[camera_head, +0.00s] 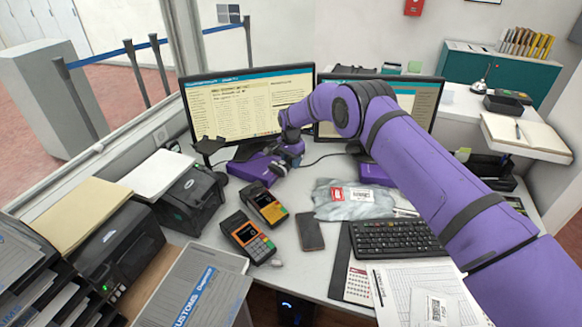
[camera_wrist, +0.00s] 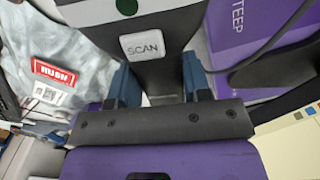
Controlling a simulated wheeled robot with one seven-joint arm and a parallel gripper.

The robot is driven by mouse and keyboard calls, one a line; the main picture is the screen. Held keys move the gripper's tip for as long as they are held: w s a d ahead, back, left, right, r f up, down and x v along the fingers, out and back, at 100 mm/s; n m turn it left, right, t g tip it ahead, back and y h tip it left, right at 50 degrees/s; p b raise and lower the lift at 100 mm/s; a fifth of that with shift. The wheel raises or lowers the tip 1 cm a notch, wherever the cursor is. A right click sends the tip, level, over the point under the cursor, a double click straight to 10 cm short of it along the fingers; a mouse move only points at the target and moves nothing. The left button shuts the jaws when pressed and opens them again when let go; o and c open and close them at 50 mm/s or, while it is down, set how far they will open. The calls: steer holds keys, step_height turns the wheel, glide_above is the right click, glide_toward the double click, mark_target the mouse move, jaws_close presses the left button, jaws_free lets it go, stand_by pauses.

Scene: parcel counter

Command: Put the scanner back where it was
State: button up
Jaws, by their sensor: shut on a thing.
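The scanner is a dark grey device with a white SCAN button (camera_wrist: 143,45) and a green dot, close up in the wrist view. My gripper (camera_wrist: 160,84) is shut on it, with a blue finger on each side of its body below the button. In the head view my gripper (camera_head: 291,150) is in front of the left monitor's lower right part, above the desk. The scanner is small and partly hidden by my gripper there. A black stand with a forked top (camera_head: 208,147) is at the left monitor's lower left corner; it looks empty.
Two card terminals (camera_head: 248,236) (camera_head: 266,205), a phone (camera_head: 308,230) and a grey parcel bag with a red RUSH label (camera_head: 342,198) lie in front. Printers (camera_head: 188,200) stand left, a keyboard (camera_head: 395,239) right. A purple block (camera_head: 254,167) sits below the left monitor. A cable runs behind my gripper.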

steer(key=shift+f, duration=1.5)
steer(key=shift+f, duration=0.6)
steer(key=o, duration=1)
step_height(320, 180, up, 13)
steer(key=shift+r, duration=0.1)
steer(key=shift+r, duration=0.1)
